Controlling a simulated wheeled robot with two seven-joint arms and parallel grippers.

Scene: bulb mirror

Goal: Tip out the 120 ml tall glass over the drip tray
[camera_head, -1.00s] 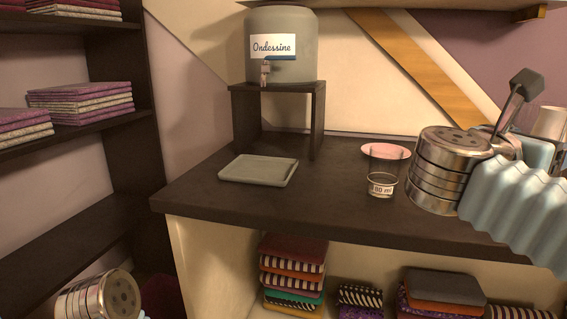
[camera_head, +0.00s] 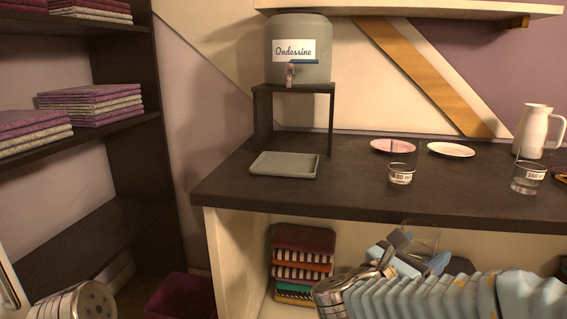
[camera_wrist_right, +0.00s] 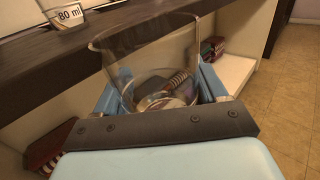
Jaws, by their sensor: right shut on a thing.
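My right gripper (camera_head: 408,252) is low in front of the counter's front edge, shut on a clear glass (camera_head: 422,236). The glass stands roughly upright between the fingers in the right wrist view (camera_wrist_right: 150,60). No label shows on it, and I cannot tell how much liquid is inside. The grey drip tray (camera_head: 285,165) lies flat on the counter in front of the dispenser stand, to the left of and beyond my right gripper. My left gripper is out of view; only part of my left arm shows at the bottom left.
A water dispenser (camera_head: 298,55) stands on a dark stand (camera_head: 262,118). An "80 ml" glass (camera_head: 401,172), a "360 ml" glass (camera_head: 527,178), pink saucer (camera_head: 385,146), pale saucer (camera_head: 451,149) and white jug (camera_head: 533,130) are on the counter (camera_head: 340,190). Folded cloths (camera_head: 300,262) are below.

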